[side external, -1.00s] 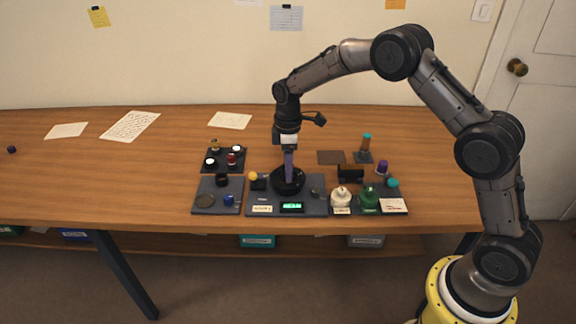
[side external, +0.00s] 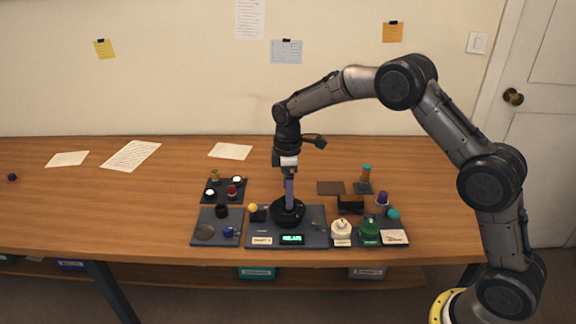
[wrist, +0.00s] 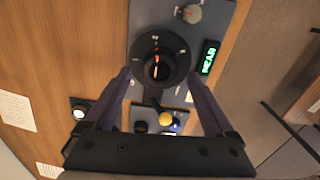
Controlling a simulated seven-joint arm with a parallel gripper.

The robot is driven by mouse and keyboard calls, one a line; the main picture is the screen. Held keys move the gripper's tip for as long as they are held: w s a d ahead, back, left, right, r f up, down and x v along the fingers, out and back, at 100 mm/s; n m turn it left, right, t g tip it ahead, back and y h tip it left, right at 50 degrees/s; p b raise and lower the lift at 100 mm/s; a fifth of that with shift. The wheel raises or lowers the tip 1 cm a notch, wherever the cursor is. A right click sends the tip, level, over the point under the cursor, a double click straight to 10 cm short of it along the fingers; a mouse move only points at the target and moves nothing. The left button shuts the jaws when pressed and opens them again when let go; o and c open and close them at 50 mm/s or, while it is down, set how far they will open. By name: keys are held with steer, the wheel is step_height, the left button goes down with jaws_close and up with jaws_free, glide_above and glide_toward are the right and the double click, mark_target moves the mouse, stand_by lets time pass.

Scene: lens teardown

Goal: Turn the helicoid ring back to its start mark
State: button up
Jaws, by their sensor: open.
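The helicoid ring (wrist: 144,50) is a black round ring with small pale marks on its face and a reddish mark in its dark centre. It also shows in the side view (side external: 288,218), on a dark grey mat (side external: 318,217). My gripper (wrist: 160,76) is open, with one purple finger on each side of the ring in the wrist view. In the side view my gripper (side external: 289,204) points straight down at the ring. I cannot tell whether the fingers touch it. A green display (wrist: 208,58) beside the ring appears to read NEAR.
A grey knob with a red pointer (wrist: 191,14) is near the ring. A yellow ball (side external: 253,208) is just left of it. A tray of small parts (side external: 207,198) lies at the back left.

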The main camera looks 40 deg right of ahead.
step_height(320, 180, up, 11)
stand_by(0.3)
steer(key=shift+r, duration=0.1)
steer(key=s+r+t, duration=0.2)
steer(key=s+r, duration=0.2)
steer(key=r, duration=0.6)
steer(key=s+r+m+t, duration=0.1)
steer(key=s+r, duration=0.2)
steer(key=s, duration=0.4)
steer(key=s+r+m+t, duration=0.1)
steer(key=s+r, duration=0.3)
steer(key=s, duration=0.2)
steer(key=s+f+m, duration=0.4)
steer(key=s+f, duration=0.1)
steer(key=s, duration=0.4)
steer(key=s+f+m+t, duration=0.1)
steer(key=s+f+m, duration=0.3)
steer(key=s+f, duration=0.2)
steer(key=s, duration=0.2)
steer(key=shift+s+a+t, duration=0.2)
steer(key=shift+s+t, duration=0.1)
steer(key=shift+s, duration=0.1)
